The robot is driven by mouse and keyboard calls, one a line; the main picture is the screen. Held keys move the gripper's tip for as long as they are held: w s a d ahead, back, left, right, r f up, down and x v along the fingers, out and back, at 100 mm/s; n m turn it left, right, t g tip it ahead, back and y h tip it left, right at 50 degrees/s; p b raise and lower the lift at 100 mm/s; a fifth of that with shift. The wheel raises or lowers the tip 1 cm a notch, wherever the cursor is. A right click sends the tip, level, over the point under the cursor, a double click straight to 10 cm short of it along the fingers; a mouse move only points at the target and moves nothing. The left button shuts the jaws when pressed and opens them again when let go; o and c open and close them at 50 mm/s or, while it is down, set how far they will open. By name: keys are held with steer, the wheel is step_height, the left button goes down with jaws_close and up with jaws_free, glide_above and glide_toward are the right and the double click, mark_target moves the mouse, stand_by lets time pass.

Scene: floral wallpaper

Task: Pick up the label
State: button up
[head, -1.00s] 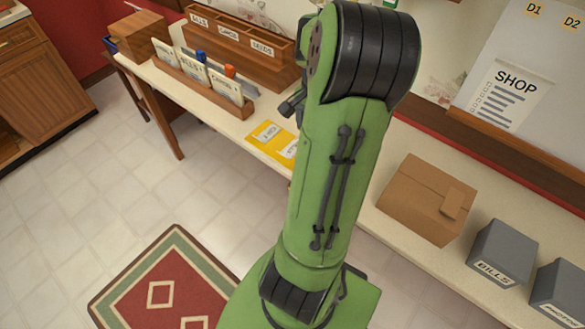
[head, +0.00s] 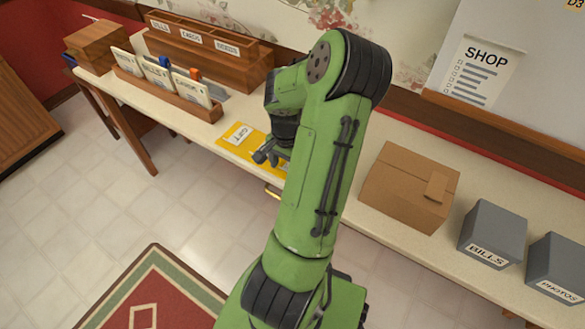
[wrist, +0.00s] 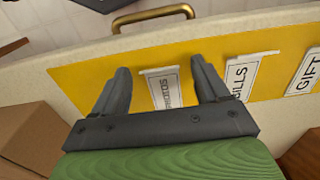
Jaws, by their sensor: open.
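A yellow mat (head: 262,141) lies on the long table and also fills much of the wrist view (wrist: 75,82). In the wrist view three white labels lie on it: a PHOTOS label (wrist: 163,90), a BILLS label (wrist: 240,78) and a GIFT label (wrist: 304,72). The GIFT label (head: 241,134) also shows in the head view. My gripper (wrist: 160,66) is open and empty above the mat, with the PHOTOS label showing between its fingers. The head view shows my gripper (head: 266,158) beside the mat's visible part; my arm hides the other labels there.
A cardboard box (head: 402,194) stands right of the mat, with a grey BILLS box (head: 490,228) and a grey PHOTOS box (head: 557,266) beyond it. A wooden card rack (head: 175,95) and a wooden sorter (head: 215,62) stand left. A brass handle (wrist: 153,15) is on the table's front.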

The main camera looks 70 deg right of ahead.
steer(key=shift+f, duration=0.15)
steer(key=shift+c, duration=0.3)
steer(key=c, duration=1.1)
steer(key=shift+o, duration=0.2)
